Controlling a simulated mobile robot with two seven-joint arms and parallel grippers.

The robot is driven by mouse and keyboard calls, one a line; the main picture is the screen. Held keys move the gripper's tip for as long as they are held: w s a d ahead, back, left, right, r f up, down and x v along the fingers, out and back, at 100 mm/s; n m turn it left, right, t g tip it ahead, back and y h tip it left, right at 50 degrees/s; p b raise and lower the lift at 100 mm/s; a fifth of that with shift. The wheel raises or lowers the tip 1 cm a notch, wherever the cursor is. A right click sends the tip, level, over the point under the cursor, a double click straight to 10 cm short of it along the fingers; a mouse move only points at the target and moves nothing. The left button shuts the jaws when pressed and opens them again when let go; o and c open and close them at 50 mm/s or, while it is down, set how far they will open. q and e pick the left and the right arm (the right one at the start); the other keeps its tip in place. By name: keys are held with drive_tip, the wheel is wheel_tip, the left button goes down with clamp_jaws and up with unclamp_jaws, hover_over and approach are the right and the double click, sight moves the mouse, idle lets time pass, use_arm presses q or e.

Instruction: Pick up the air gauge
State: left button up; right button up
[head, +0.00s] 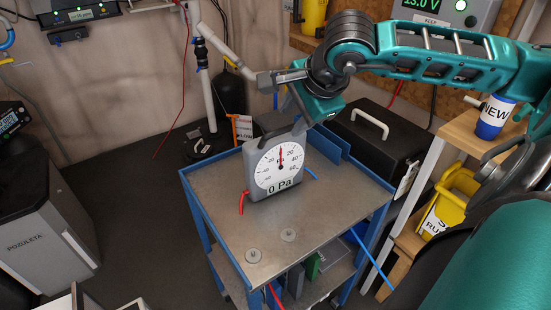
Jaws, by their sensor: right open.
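The air gauge (279,169) is a grey box with a round white dial, a red needle and a "0 Pa" label. It stands upright on the metal top of a blue cart (220,205), with a dark handle on top. A red hose comes from its lower left and a blue one from its right. My right gripper (284,106) is just above the gauge's top, pointing down, with its fingers apart and nothing seen between them. I cannot tell whether a finger touches the handle. My left gripper is not in view.
Two small round metal discs (253,255) lie on the cart's front part, which is otherwise clear. A black case (378,140) stands behind right. A grey cabinet (50,230) is at left.

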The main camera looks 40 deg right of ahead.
sight(288, 127)
drive_tip(key=shift+p+x, duration=0.3)
drive_tip(key=shift+x, duration=2.5)
drive_tip(key=shift+s+f, duration=0.1)
drive_tip(key=shift+s, duration=0.05)
drive_tip(key=shift+c, duration=0.4)
drive_tip(key=shift+c, duration=0.7)
clamp_jaws()
